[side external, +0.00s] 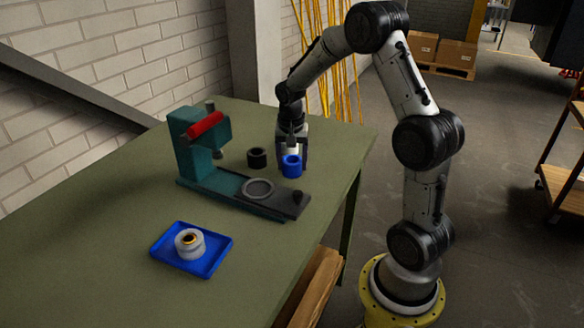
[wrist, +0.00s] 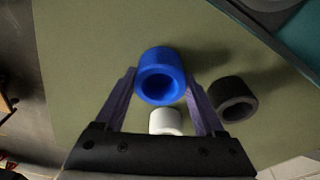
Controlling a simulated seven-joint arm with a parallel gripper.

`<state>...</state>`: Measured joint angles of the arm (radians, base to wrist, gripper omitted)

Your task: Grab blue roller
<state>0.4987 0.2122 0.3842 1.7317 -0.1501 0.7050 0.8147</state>
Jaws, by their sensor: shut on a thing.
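The blue roller (side external: 291,166) is a short hollow cylinder at the right side of the green table, and it also shows in the wrist view (wrist: 161,75). My gripper (side external: 292,158) reaches down over it, and in the wrist view the two fingers (wrist: 160,92) stand on either side of the blue roller, shut on it. Whether the roller touches the table or is slightly above it, I cannot tell. A white roller (wrist: 166,121) shows in the wrist view between the fingers, behind the blue one.
A black roller (side external: 257,158) stands just left of the blue one, also in the wrist view (wrist: 235,100). A teal press (side external: 200,150) with a red cylinder and a dark base plate is further left. A blue tray (side external: 213,262) holds a pale round part. The table's (side external: 90,250) front left is clear.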

